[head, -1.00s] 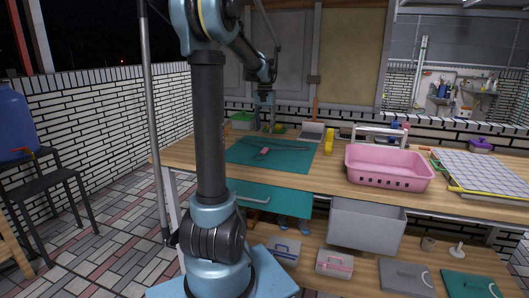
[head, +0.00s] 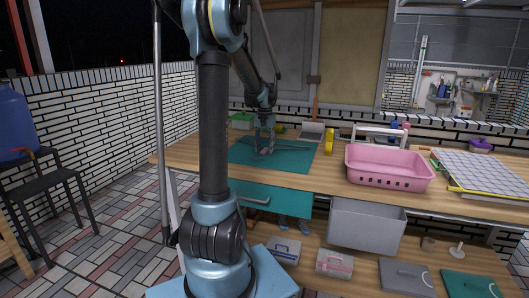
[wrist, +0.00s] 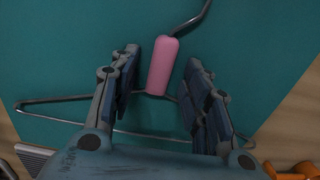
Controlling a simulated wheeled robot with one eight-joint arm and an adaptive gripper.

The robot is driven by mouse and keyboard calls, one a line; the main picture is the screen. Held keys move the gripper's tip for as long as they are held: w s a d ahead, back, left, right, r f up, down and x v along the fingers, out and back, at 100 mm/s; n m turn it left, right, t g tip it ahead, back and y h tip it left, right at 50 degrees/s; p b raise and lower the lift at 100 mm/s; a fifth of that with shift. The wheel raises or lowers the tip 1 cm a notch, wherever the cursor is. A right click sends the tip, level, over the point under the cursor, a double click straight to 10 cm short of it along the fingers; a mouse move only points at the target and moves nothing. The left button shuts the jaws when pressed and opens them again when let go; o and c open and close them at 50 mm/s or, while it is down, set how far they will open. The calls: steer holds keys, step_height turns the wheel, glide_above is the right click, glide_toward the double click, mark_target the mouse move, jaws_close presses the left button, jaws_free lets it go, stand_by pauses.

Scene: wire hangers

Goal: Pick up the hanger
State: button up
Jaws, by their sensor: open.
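The hanger lies on a teal mat (head: 235,154) on the workbench. In the wrist view its pink grip (wrist: 162,66) sits between the open fingers of my gripper (wrist: 163,90), with a gap on both sides. A metal hook runs from the grip toward the top of that view. The wire body (wrist: 60,98) spreads to the left below the grip and passes behind my fingers. In the head view my gripper (head: 265,148) is low over the mat and covers the hanger's grip. A thin part of the wire shows to its right.
A pink basket (head: 388,168) stands right of the mat on the bench. A yellow object (head: 329,141) and a grey item (head: 311,131) stand behind the mat's right side. A white grid board (head: 487,170) lies at the far right.

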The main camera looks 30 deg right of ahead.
mark_target(265, 149)
jaws_close()
step_height(265, 149, up, 10)
stand_by(0.8)
